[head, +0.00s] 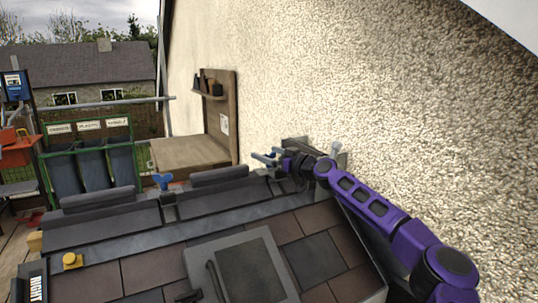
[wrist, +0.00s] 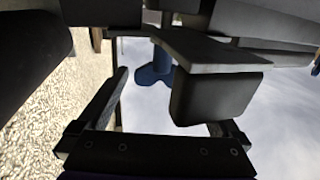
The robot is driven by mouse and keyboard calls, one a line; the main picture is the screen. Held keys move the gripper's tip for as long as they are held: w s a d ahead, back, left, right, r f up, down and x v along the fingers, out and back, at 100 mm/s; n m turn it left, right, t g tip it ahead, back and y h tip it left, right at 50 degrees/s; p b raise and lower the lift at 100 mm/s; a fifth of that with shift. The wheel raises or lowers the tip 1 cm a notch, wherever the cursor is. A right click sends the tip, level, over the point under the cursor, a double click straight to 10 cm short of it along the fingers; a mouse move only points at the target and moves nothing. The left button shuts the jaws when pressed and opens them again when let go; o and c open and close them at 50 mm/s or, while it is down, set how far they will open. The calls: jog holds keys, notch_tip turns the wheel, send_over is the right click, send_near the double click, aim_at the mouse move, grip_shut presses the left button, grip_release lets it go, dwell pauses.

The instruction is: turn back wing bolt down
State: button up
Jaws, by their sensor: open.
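A blue wing bolt (head: 162,181) stands upright at the gap between two dark ridge pieces in the head view. A blue wing bolt (wrist: 153,75) also shows in the wrist view, beyond and between my finger lines, partly hidden by a dark block; I cannot tell if it is the same one. My gripper (head: 266,158) is at the far right end of the ridge, beside the rough wall. In the wrist view my gripper (wrist: 165,105) is open, with nothing between the fingers. The fingers are apart from the bolt.
A dark ridge piece (head: 110,198) and another (head: 219,174) lie along the roof top. A dark block (wrist: 215,95) hangs close to the right finger in the wrist view. The pebbled wall (head: 400,110) stands close to my arm. A roof window (head: 240,270) lies in the brown tiles.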

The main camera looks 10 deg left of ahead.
jog(key=c, duration=1.4)
